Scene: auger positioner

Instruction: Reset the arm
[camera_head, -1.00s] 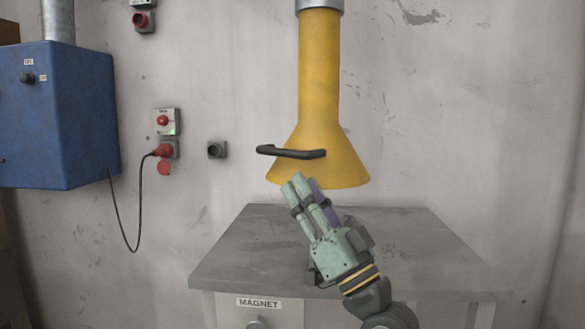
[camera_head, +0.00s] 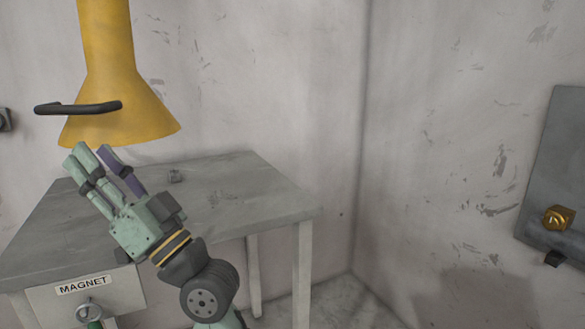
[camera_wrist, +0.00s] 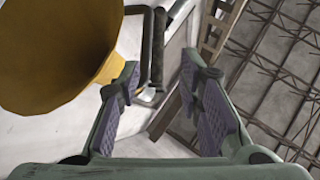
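My gripper (camera_head: 96,156) is at the left of the head view, raised above the grey table and just below the rim of the yellow funnel-shaped hood (camera_head: 115,95). It points up and to the left. In the wrist view its two purple-padded fingers (camera_wrist: 158,66) stand apart with nothing between them, so it is open. The hood fills the upper left of the wrist view, and its dark handle (camera_wrist: 157,48) shows behind the gap between the fingers. In the head view the black handle (camera_head: 78,107) crosses the hood's front. Whether the gripper touches the hood cannot be told.
The grey table (camera_head: 245,190) stands below my arm, with a drawer labelled MAGNET (camera_head: 125,287) at its front. A grey panel with a brass knob (camera_head: 557,217) is on the right wall. The floor right of the table looks clear.

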